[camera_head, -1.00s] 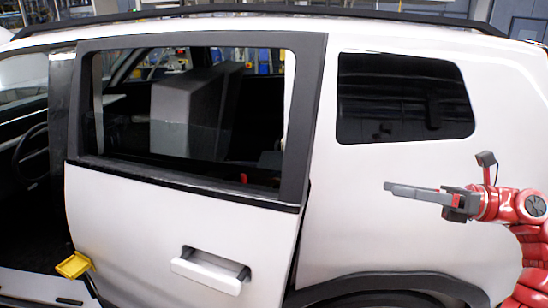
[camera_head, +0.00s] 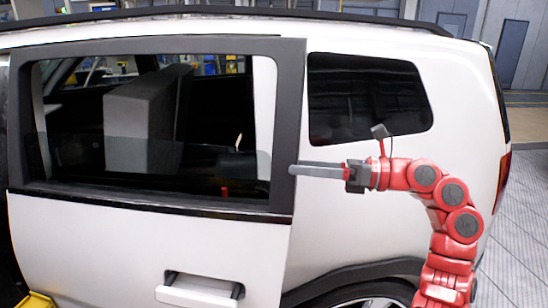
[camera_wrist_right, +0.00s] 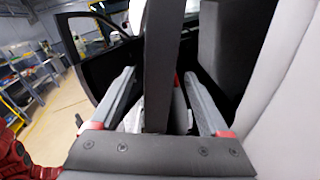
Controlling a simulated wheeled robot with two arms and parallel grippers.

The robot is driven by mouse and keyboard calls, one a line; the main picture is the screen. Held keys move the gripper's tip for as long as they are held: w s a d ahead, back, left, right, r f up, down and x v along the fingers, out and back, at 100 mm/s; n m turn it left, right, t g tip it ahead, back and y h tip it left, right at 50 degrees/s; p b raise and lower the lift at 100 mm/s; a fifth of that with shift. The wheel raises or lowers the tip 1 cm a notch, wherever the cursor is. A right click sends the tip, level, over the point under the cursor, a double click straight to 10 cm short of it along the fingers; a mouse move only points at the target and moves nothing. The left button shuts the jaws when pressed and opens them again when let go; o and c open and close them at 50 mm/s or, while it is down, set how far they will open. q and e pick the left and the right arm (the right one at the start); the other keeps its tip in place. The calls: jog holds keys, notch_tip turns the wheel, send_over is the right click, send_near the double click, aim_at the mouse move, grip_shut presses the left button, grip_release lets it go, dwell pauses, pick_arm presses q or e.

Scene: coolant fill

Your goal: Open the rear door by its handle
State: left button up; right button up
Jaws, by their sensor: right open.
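The white rear door (camera_head: 130,235) has a dark window frame and a pale bar handle (camera_head: 198,288) in a dark recess, low in the head view. My right gripper (camera_head: 293,169) comes in from the right, its fingertips at the dark rear edge of the door's window frame. In the right wrist view my gripper (camera_wrist_right: 160,75) is open, and the dark upright door frame (camera_wrist_right: 158,60) stands between its fingers. It is not clamped; whether a finger touches it is unclear. The handle is well below and left of this gripper. My left gripper is not in view.
The rear body panel and side window (camera_head: 365,97) lie right of the door, above the wheel arch (camera_head: 355,275). A yellow object (camera_head: 38,300) shows at the lower left edge. Grey seats (camera_wrist_right: 225,45) are inside. Open floor (camera_head: 525,220) lies at right.

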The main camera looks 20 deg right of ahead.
aim_at(275, 165)
jog(key=p+x, duration=0.1)
jog(key=x, duration=0.5)
jog(key=shift+w+a, duration=0.1)
grip_shut()
dwell(1.2)
